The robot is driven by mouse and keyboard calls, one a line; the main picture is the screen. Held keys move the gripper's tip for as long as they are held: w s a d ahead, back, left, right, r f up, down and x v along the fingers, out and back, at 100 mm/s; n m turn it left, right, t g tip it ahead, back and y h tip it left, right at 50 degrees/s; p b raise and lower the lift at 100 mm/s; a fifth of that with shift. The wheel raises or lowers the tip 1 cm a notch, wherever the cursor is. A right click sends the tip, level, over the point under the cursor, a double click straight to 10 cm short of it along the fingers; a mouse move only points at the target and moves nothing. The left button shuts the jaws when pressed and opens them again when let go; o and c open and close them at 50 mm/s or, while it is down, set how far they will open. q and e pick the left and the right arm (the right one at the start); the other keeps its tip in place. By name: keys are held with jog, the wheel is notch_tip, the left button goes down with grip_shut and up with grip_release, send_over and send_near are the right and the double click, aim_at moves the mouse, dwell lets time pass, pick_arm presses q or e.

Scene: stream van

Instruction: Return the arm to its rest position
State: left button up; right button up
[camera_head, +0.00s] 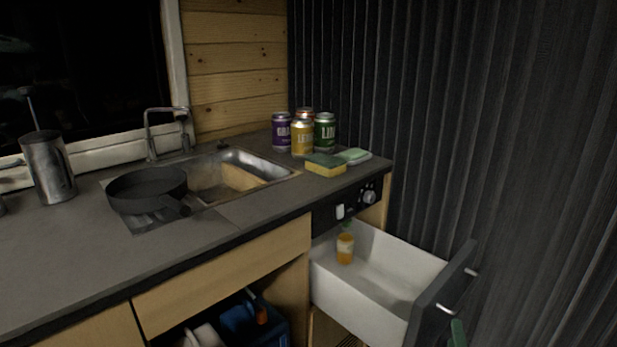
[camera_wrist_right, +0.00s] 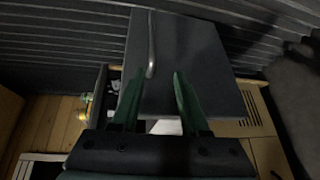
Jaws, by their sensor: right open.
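My right gripper shows in the right wrist view (camera_wrist_right: 155,92) as two green fingers spread apart with nothing between them. In the head view only a green finger part of the right gripper (camera_head: 457,333) shows at the bottom right, just below the drawer's front panel. The rest of the right arm is out of that view. The wrist view shows the dark drawer front (camera_wrist_right: 195,55) and its metal handle (camera_wrist_right: 151,45) beyond the fingertips; I cannot tell the exact gap. My left gripper is in neither view.
The white drawer (camera_head: 385,295) stands pulled out, with an orange bottle (camera_head: 345,249) inside. On the counter (camera_head: 60,250) are a pan (camera_head: 147,188), a metal jug (camera_head: 48,168), several cans (camera_head: 302,138) and a sponge (camera_head: 326,165). A corrugated dark wall (camera_head: 480,110) bounds the right.

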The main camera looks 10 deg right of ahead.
jog(key=s+a+f+m+y, duration=0.1)
jog(key=s+a+f+y, duration=0.1)
jog(key=a+y, duration=0.5)
jog(key=s+a+r+m+t+y, duration=0.4)
jog(key=s+a+r+m+y, duration=0.25)
jog(key=a+r, duration=0.3)
pick_arm(q)
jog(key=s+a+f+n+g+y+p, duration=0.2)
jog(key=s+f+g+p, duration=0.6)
jog(key=p, duration=1.5)
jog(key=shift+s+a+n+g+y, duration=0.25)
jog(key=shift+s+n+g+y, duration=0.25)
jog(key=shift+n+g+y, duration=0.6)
pick_arm(e)
jog(key=s+d+f+m+g+h, duration=0.2)
jog(key=s+f+m+g+h, duration=0.2)
jog(key=s+f+g, duration=0.4)
jog(key=shift+s+d+f+g, duration=0.3)
jog(key=shift+g, duration=0.7)
